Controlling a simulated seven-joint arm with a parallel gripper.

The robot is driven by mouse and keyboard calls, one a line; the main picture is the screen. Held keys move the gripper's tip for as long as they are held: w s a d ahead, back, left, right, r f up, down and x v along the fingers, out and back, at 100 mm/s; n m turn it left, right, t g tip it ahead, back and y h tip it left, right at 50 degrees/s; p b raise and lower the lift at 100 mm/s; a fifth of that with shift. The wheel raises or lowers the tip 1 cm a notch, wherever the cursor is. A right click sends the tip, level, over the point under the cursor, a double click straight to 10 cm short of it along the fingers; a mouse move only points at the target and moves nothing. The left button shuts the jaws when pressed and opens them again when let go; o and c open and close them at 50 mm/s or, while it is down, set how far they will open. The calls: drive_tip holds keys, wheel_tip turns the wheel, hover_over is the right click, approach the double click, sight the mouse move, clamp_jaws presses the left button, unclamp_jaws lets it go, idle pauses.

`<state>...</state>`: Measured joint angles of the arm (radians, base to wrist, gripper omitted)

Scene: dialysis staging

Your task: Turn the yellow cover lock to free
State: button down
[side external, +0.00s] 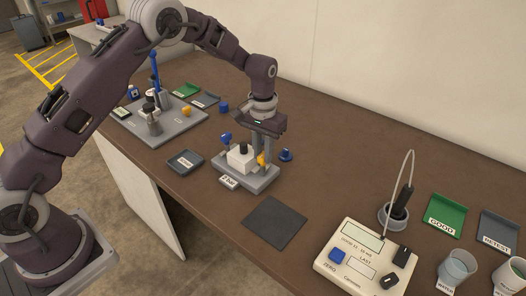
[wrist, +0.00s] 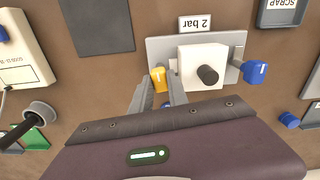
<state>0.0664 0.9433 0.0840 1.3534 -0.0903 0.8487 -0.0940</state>
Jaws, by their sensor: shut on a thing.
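The yellow cover lock (wrist: 158,78) sits at one end of the grey base plate (wrist: 158,46), beside a white block with a black knob (wrist: 207,74). In the side external view, the lock (side external: 261,160) shows partly behind a finger. My gripper (wrist: 160,88) points down with its two fingers on either side of the lock, shut on it. A blue handle (wrist: 254,72) is on the opposite side of the block. A "2 bar" label (wrist: 195,23) lies at the plate's edge. The lock's markings are too small to read.
A blue knob (side external: 286,155) stands close to the plate's right side. A dark mat (side external: 274,222) lies in front, and a meter (side external: 361,258) stands further right. A scrap tray (side external: 185,161) and a second fixture (side external: 157,121) are to the left.

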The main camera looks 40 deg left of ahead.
sight(263, 154)
drive_tip(key=shift+m, duration=0.9)
drive_tip(key=c, duration=1.3)
unclamp_jaws()
drive_tip(key=shift+r, duration=0.1)
wheel_tip(263, 154, up, 6)
drive_tip(key=shift+r, duration=0.5)
